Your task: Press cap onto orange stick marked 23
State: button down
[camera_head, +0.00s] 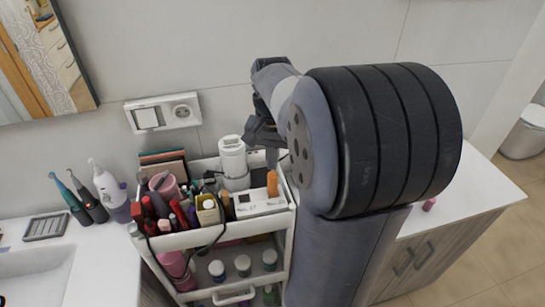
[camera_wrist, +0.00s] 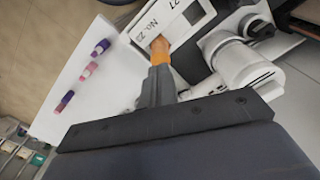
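An orange stick (camera_head: 272,183) stands upright at the right of a white labelled box (camera_head: 258,206) on the cart's top tier. In the wrist view the orange stick (camera_wrist: 160,50) shows beside a label reading "No. 23" (camera_wrist: 150,31). My gripper (camera_head: 267,148) is behind and above the stick, with a gap between them in the head view. In the wrist view my gripper's grey fingers (camera_wrist: 158,78) are close together and overlap the stick's near end. I see nothing between them. I cannot make out a separate cap or whether the fingers touch the stick.
A white cylinder (camera_head: 232,157) stands close behind the box, left of my gripper. The cart's top tier is crowded with cosmetics (camera_head: 165,210). A white counter (camera_head: 485,190) is at the right, with a small pink item (camera_head: 429,204). The wall is close behind.

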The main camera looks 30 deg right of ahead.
jog(key=shift+f+b, duration=0.8)
jog(key=shift+f, duration=0.5)
jog(key=shift+r, duration=0.15)
jog(key=shift+r+p, duration=1.85)
jog(key=shift+r, duration=1.6)
jog(key=shift+f, duration=0.1)
jog(key=shift+f+b, duration=1.5)
jog(key=shift+f, duration=1.6)
